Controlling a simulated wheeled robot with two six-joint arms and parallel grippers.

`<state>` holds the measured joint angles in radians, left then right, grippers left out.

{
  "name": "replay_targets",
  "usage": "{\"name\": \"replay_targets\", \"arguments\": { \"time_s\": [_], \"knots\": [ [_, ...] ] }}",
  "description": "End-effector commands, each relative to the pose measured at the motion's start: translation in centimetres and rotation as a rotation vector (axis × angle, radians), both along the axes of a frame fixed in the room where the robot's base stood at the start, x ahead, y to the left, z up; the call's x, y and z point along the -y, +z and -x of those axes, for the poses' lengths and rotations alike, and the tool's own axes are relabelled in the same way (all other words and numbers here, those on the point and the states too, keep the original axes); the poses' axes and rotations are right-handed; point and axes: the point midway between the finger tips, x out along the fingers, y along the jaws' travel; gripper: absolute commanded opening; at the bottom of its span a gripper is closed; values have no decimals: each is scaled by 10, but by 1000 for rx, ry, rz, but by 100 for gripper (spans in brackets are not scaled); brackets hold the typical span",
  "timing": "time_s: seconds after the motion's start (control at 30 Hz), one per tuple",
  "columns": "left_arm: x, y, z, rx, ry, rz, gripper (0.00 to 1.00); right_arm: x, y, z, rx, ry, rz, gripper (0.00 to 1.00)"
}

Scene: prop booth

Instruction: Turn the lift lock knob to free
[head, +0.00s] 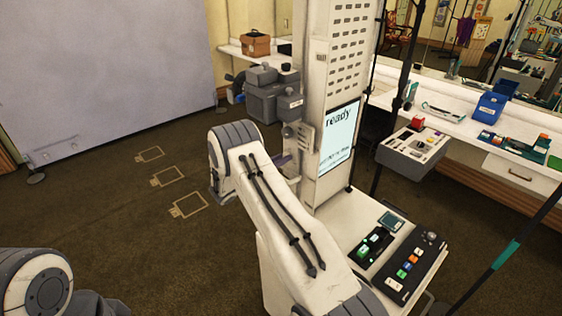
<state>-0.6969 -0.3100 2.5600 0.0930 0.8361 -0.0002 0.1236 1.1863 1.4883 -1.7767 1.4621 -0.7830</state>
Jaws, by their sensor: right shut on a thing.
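The white column (332,90) stands at the centre and carries a lit screen (339,138) that reads "ready". Small grey fittings (291,131) show on the column's left side, where the lift lock knob seems to be; its marking cannot be read. My right arm reaches up from the bottom right and bends in front of the column. My right gripper (284,160) is mostly hidden behind this arm, beside the column, shut on what seems to be the knob. My left arm shows only at the bottom left corner; its gripper is out of view.
A white shelf at the column's foot holds a dark button panel (410,267) and a small box with green buttons (371,245). A grey control box (414,150) stands to the right. Grey cases (268,92) stand behind the column.

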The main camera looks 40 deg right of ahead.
Motion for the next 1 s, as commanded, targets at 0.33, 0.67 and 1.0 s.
{"name": "replay_targets", "arguments": {
  "time_s": [0.33, 0.67, 1.0],
  "knots": [
    [0, -13, 0, 0, 2, 0, 50, -1, -1, -1, -316, 2, 25, 0],
    [0, -15, 0, 0, 3, 0, 50, -1, 0, -2, -628, 3, 50, 0],
    [0, -13, 0, 0, 2, 0, 50, -1, 0, -3, -948, 3, 75, 0]
  ]
}}
